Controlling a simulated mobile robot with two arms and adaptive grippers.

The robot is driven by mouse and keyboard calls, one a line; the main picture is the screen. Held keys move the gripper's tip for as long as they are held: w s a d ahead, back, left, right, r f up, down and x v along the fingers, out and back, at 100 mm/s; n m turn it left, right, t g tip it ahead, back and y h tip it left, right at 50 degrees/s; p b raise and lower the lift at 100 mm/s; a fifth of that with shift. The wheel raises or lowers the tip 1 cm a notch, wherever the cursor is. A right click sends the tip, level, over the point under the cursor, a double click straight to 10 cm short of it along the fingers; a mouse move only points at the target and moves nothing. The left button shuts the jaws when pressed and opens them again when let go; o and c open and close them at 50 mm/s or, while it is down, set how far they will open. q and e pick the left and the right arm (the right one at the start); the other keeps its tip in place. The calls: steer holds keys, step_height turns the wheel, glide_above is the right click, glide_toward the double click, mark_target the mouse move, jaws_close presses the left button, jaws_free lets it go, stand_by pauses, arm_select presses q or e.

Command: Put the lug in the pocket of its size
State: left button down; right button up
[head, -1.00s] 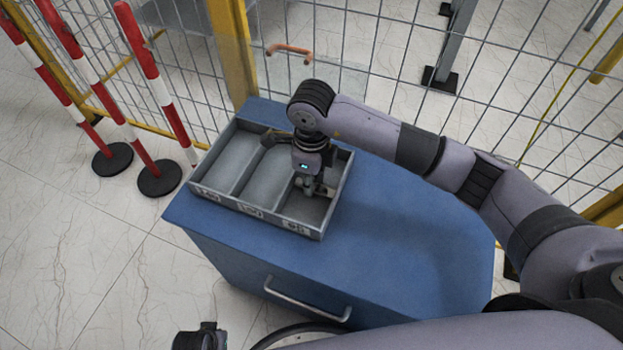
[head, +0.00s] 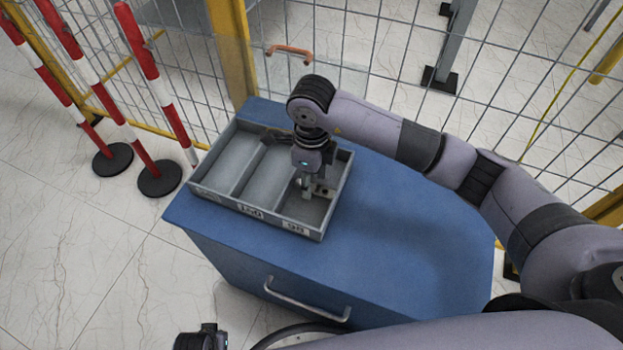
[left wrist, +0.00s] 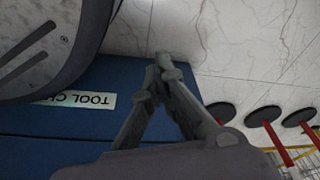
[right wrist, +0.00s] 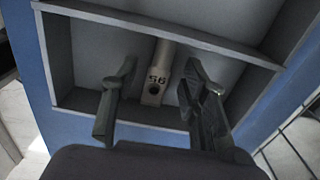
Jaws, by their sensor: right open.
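The lug (right wrist: 158,62), a grey metal piece with a round hole and a mark that looks like 95 seen upside down, lies on the floor of the tray's right-hand pocket (head: 303,210). In the head view, part of the lug (head: 325,190) shows beside the fingers. My right gripper (right wrist: 158,72) is open above it, one finger on each side, with gaps between. My left gripper (left wrist: 160,66) is empty, its fingertips together, away from the tray beside the blue cabinet. The grey tray (head: 262,215) has three pockets with front labels; the right one seems to read 95.
The tray stands on the blue cabinet top (head: 400,230), with clear room to its right. A wire fence (head: 380,60) runs behind. Red and white posts (head: 150,70) stand at the left. A drawer handle (head: 305,300) sticks out in front.

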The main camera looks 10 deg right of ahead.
arm_select(q)
steer(key=shift+s+a+f+p, duration=0.15)
steer(key=shift+s+f+p, duration=0.2)
steer(key=shift+s+f, duration=0.8)
arm_select(e)
step_height(320, 180, up, 11)
arm_select(q)
steer(key=shift+w, duration=0.15)
